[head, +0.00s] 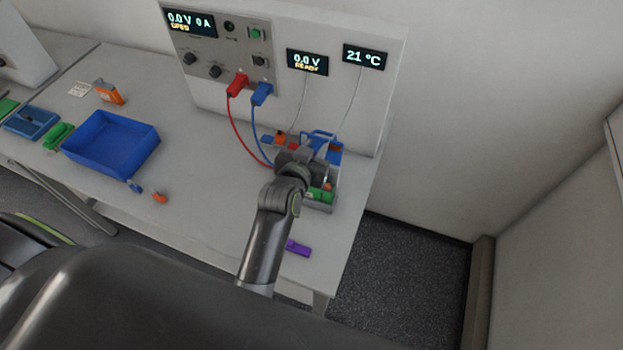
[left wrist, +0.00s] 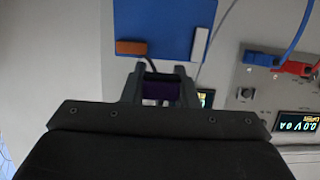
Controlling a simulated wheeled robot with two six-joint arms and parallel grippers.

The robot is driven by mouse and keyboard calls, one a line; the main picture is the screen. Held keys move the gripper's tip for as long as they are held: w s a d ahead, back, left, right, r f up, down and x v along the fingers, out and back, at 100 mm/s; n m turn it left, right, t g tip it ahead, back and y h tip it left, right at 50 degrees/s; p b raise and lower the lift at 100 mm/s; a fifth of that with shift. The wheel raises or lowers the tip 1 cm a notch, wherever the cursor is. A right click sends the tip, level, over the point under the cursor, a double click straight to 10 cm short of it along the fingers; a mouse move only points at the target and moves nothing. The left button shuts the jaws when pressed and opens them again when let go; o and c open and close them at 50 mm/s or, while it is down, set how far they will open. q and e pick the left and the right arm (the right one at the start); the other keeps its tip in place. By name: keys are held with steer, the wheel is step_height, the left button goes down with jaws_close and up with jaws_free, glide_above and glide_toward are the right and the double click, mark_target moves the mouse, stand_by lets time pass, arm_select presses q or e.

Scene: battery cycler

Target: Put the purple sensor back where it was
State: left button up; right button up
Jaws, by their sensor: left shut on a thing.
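My left gripper (left wrist: 160,90) is shut on a purple piece (left wrist: 160,92), which I take for the purple sensor, with a dark lead rising from it. In the left wrist view a blue panel (left wrist: 165,25) with an orange block and a white block lies just beyond the fingertips. In the head view my left gripper (head: 312,155) is over the fixture at the right end of the bench, and my arm hides what it holds. A separate purple piece (head: 298,248) lies on the bench near the front edge, partly behind my arm. My right gripper is not seen.
The fixture has blue (head: 333,150) and green (head: 320,196) parts. Red and blue leads run to it from the cycler's plugs (head: 237,84). A blue bin (head: 113,143) stands left, with small orange and blue pieces beside it. The bench middle is clear.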

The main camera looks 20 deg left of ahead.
arm_select(q)
step_height(320, 180, down, 10)
steer(key=shift+r, duration=0.25)
stand_by(0.3)
